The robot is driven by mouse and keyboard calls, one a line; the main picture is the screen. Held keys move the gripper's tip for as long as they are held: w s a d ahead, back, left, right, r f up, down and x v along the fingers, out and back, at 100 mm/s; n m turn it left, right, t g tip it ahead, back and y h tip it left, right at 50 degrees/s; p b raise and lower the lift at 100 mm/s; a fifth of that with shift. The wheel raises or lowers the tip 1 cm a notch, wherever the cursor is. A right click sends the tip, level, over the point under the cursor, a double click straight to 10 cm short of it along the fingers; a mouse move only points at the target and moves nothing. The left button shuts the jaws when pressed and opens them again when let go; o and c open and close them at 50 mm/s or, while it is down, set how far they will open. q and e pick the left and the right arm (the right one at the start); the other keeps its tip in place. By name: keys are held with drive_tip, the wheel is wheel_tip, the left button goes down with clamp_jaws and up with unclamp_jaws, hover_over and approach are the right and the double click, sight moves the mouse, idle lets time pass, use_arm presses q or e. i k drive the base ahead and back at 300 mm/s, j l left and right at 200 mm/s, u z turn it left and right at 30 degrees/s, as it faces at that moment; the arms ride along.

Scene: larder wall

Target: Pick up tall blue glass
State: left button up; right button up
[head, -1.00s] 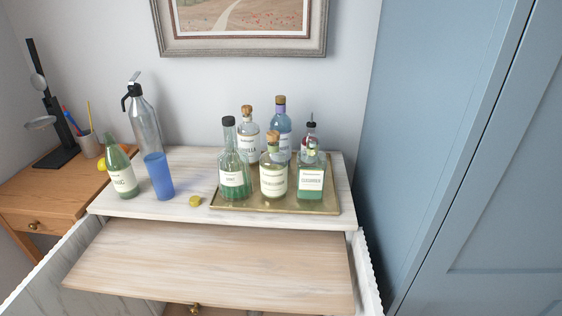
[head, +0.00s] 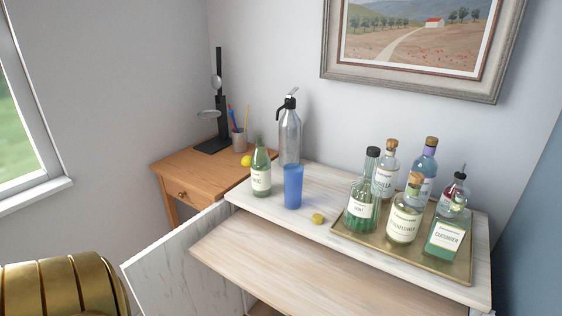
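The tall blue glass (head: 293,187) stands upright on the left part of the white marble-look cabinet top (head: 322,222) in the head view. A clear siphon bottle (head: 289,137) stands right behind it, and a green bottle (head: 261,168) stands to its left. Neither of my grippers shows in this view.
A brass tray (head: 453,269) with several bottles covers the right of the top. A pulled-out wooden shelf (head: 268,259) juts out in front. A wooden desk (head: 187,168) stands left. A gold ribbed thing (head: 62,291) is at the lower left.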

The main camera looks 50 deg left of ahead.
sight(293, 187)
drive_tip(key=u, duration=1.55)
drive_tip(key=i+j, duration=0.15)
drive_tip(key=j, duration=0.15)
drive_tip(key=i+j, duration=0.1)
drive_tip(key=j, duration=0.2)
